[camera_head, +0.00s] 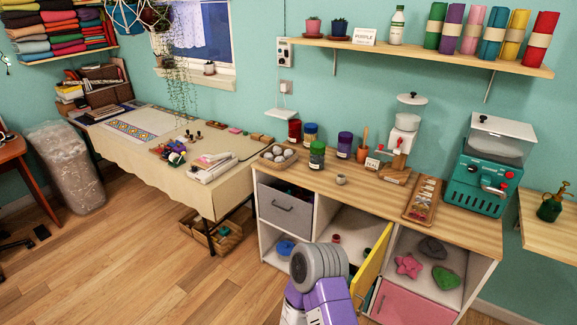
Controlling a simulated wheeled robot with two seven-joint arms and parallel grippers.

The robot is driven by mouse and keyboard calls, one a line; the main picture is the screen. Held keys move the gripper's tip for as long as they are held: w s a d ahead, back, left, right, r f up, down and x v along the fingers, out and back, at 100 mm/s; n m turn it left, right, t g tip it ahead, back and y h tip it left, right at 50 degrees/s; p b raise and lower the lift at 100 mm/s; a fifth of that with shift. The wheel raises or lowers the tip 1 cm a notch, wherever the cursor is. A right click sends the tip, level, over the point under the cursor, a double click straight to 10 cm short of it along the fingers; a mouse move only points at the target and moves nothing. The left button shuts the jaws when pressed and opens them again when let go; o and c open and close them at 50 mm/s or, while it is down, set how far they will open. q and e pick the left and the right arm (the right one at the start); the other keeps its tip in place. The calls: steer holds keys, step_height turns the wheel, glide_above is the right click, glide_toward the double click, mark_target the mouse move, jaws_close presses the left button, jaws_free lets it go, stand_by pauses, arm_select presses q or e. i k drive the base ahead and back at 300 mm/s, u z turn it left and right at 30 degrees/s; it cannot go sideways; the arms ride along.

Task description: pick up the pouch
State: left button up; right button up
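No thing in the head view can be told for certain as the pouch. Small soft-looking shapes lie in the open right cubby of the shelf unit: a pink star-shaped one (408,266), a green one (447,278) and a dark grey one (432,247). Small items, too small to tell apart, lie on the cloth-covered table (215,150). A purple and grey part of my arm rises at the bottom centre, in front of the unit. Neither gripper's fingers show.
The wooden counter (330,185) holds jars, a wooden tray (423,200) and a teal machine (487,170). A yellow door (372,267) stands open below it. A wrapped roll (68,170) stands at left. The wooden floor (130,270) is clear at lower left.

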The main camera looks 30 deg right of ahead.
mark_target(341, 179)
steer(key=z, duration=0.05)
steer(key=i, duration=1.75)
steer(key=z, duration=0.7)
